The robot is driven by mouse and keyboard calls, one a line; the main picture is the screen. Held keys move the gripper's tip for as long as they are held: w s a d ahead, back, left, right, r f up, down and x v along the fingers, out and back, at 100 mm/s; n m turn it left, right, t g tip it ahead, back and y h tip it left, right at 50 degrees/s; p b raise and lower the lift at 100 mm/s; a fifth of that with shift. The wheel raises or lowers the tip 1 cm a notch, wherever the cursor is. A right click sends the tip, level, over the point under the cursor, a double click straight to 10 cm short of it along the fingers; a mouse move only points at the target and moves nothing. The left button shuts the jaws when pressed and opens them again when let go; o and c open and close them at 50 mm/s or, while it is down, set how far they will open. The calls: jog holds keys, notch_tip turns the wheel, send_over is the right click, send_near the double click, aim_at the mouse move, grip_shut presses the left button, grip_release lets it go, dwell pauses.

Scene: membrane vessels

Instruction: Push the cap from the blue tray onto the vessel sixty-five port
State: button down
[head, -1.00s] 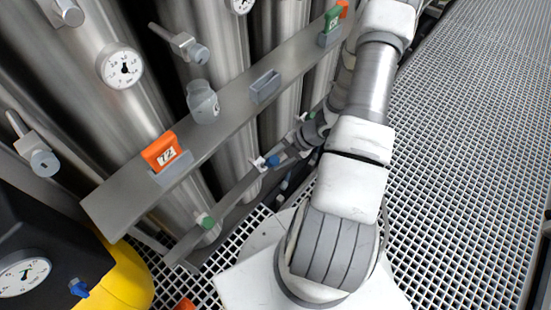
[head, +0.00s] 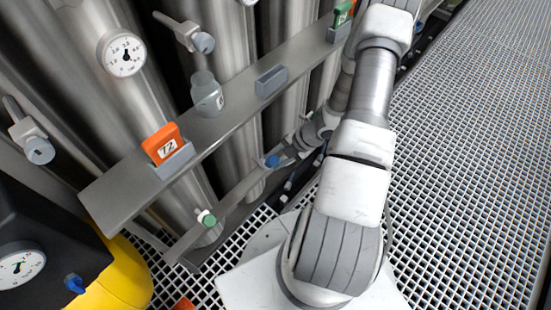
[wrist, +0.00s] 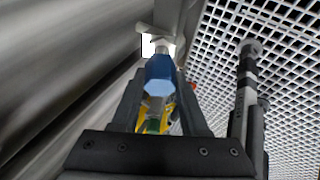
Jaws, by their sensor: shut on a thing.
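A blue cap (wrist: 160,72) sits between the fingertips of my gripper (wrist: 160,84), which is shut on it. Directly beyond the cap in the wrist view is a metal port (wrist: 161,46) with a white tag (wrist: 148,46) beside it. The cap lines up with the port, but I cannot tell whether it is on it or just short of it. In the head view the blue cap (head: 272,161) shows low beside the vessels, at the end of my arm. The tag's number is not readable, and I cannot make out the blue tray.
A grey shelf (head: 120,196) above the cap carries an orange tag marked 72 (head: 163,145), a grey jar (head: 206,94) and an empty holder (head: 271,81). A green-capped port (head: 208,220) is at lower left. Steel vessels stand close on the left; open grating (head: 470,170) lies right.

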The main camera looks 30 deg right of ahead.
jog(key=shift+w+a+f+b, duration=0.1)
jog(key=shift+w+f+b, duration=0.15)
jog(key=shift+f+b, duration=0.25)
jog(key=shift+w+a+f+b, duration=0.1)
jog(key=shift+w+f+b, duration=0.15)
jog(key=shift+f, duration=0.35)
jog(key=shift+c, duration=1.7)
grip_release()
